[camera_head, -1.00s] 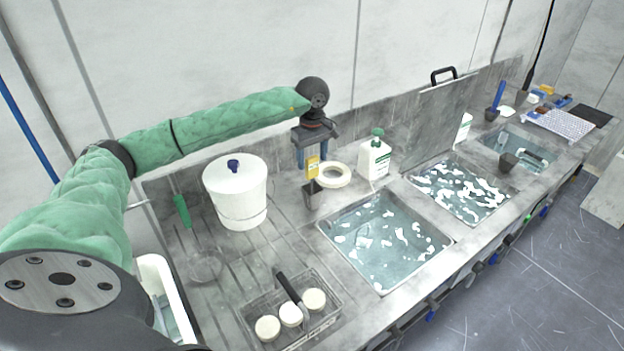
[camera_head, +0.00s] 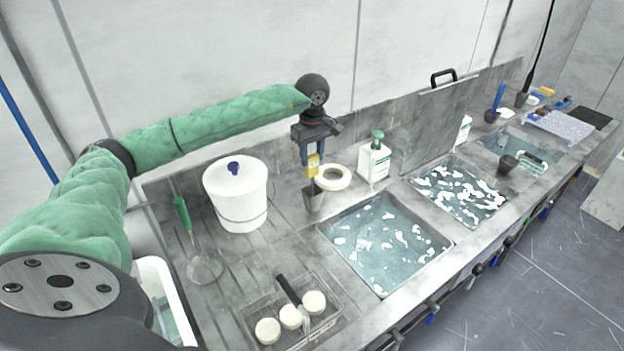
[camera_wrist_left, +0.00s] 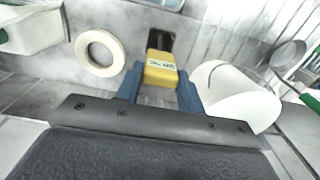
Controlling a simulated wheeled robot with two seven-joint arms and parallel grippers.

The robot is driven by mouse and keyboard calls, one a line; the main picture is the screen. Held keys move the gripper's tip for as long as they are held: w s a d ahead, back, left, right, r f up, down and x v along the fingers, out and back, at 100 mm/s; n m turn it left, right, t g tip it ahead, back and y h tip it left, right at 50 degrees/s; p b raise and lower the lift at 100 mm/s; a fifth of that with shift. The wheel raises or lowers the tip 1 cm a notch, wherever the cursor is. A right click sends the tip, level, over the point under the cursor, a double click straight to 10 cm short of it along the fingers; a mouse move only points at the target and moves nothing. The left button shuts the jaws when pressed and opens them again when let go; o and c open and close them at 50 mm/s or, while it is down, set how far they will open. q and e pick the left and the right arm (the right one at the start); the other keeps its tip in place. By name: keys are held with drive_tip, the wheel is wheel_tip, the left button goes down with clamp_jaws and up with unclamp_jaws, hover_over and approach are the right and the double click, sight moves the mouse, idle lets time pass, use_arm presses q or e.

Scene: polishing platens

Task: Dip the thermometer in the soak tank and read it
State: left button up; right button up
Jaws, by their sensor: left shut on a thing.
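The thermometer (camera_head: 313,160) is a yellow body with a small display, standing upright with its lower end in a dark grey holder (camera_head: 313,199). In the left wrist view the yellow thermometer (camera_wrist_left: 161,70) shows a display with characters too small to read surely. My left gripper (camera_head: 310,158) is shut on the thermometer, its blue fingers (camera_wrist_left: 160,95) on either side of the body. Two sunken water tanks lie to the right, the nearer one (camera_head: 385,245) and a middle one (camera_head: 458,190), with white patches on the water. My right gripper is out of view.
A white lidded bucket (camera_head: 236,200) stands left of the holder. A white tape ring (camera_head: 333,178) and a green-capped bottle (camera_head: 374,162) stand to its right. A wire basket (camera_head: 262,312) with white pucks is in front. An upright grey panel (camera_head: 425,130) rises behind the middle tank.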

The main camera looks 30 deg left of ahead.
use_arm(q)
drive_tip(key=shift+r+p, duration=0.55)
drive_tip(key=shift+r, duration=3.25)
